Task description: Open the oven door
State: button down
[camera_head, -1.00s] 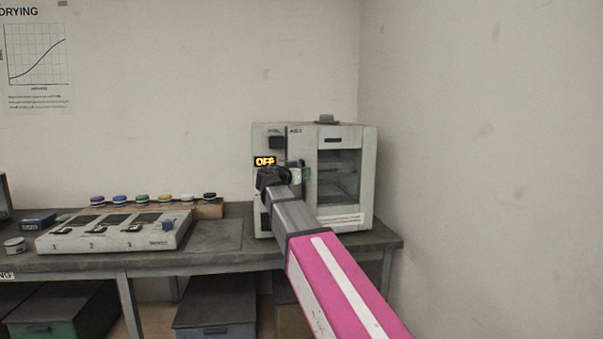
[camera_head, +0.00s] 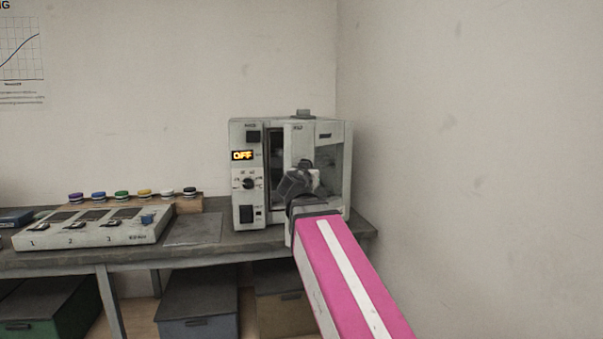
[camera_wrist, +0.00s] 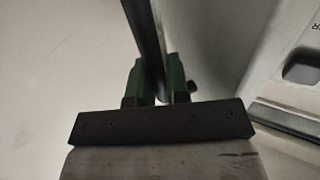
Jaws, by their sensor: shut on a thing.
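The oven (camera_head: 244,216) is a small white box at the right end of the bench, with an "OFF" display on its left panel. Its windowed door (camera_head: 298,141) stands partly open, its left edge swung out from the body. A dark gap (camera_head: 276,152) shows the interior. My gripper (camera_head: 303,178) is at the door's left side; my wrist hides the fingertips in the head view. In the wrist view, the green fingers of my gripper (camera_wrist: 158,80) are shut on a dark bar, the door handle (camera_wrist: 148,35).
A wall (camera_head: 470,170) rises close to the right of the oven. Bins (camera_head: 198,305) sit below. A knob (camera_head: 248,184) is on the oven panel.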

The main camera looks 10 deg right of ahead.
jog(key=shift+s+d+n+t+y, duration=0.45)
jog(key=shift+s+d+y, duration=0.4)
jog(key=shift+d, duration=0.25)
jog(key=c, duration=1.4)
grip_release()
jog(key=shift+r, duration=0.15)
jog(key=s+a+r, duration=0.5)
jog(key=a+r, duration=0.5)
jog(key=shift+s+a+r, duration=0.15)
jog(key=shift+s+r, duration=0.05)
jog(key=shift+r, duration=0.2)
